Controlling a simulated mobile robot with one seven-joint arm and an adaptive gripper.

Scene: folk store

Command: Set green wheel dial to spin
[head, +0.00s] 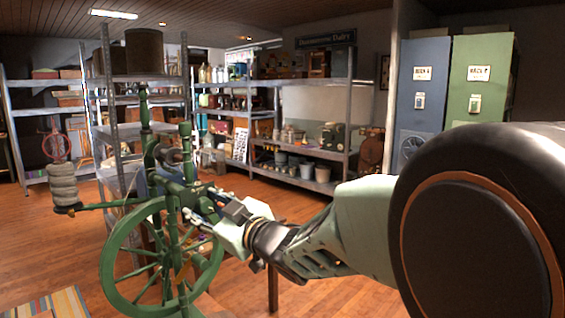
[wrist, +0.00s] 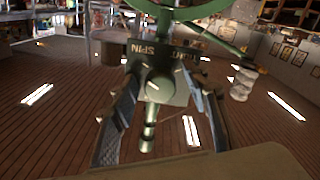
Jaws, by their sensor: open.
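The green spinning wheel (head: 110,268) stands left of centre in the head view. In the wrist view its dark green block (wrist: 178,62) carries a round green dial (wrist: 158,87) with a pale pointer mark. Two labels show upside down above the dial; one reads SPIN, and the other is hard to read. I cannot tell which label the pointer faces. My gripper (head: 203,203) is open beside the wheel's upper frame. In the wrist view its fingers (wrist: 160,100) stand either side of the dial, with visible gaps. The dial is not discernible in the head view.
A spool of pale yarn (head: 63,185) sticks out left of the wheel. Metal shelves (head: 262,150) line the back, and blue (head: 421,95) and green cabinets (head: 480,85) stand at the right. A striped rug (head: 48,304) lies front left.

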